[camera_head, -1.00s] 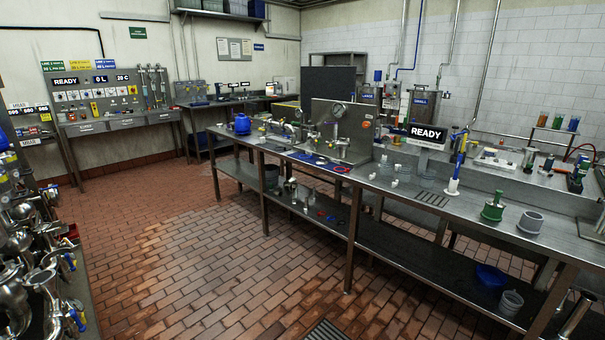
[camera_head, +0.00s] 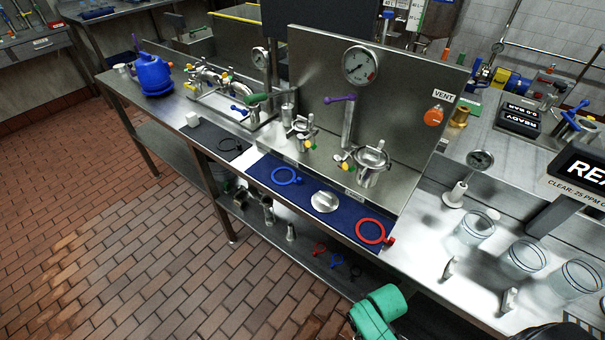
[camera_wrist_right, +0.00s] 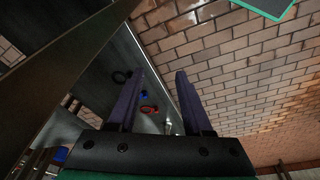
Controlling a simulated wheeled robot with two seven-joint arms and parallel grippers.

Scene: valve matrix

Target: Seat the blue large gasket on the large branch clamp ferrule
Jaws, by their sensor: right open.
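In the head view, the blue large gasket (camera_head: 286,176), a ring with a small tab, lies flat on the dark blue mat (camera_head: 262,164) at the bench's front edge. Two upright steel fittings with clamps stand behind the mat. The larger, right one (camera_head: 372,157) appears to be the large branch clamp ferrule; its round top faces up and no blue ring shows on it. My right gripper (camera_wrist_right: 158,100) is open and empty in the right wrist view, its two dark fingers apart; it does not clearly show in the head view. My left gripper is not in view.
A red ring (camera_head: 370,231) and a steel cap (camera_head: 325,201) share the mat. A steel panel with a gauge (camera_head: 361,64) rises behind the fittings. A purple-handled valve (camera_head: 346,122) stands between them. Clear jars (camera_head: 475,227) stand right. Smaller rings (camera_head: 337,258) lie on the lower shelf.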

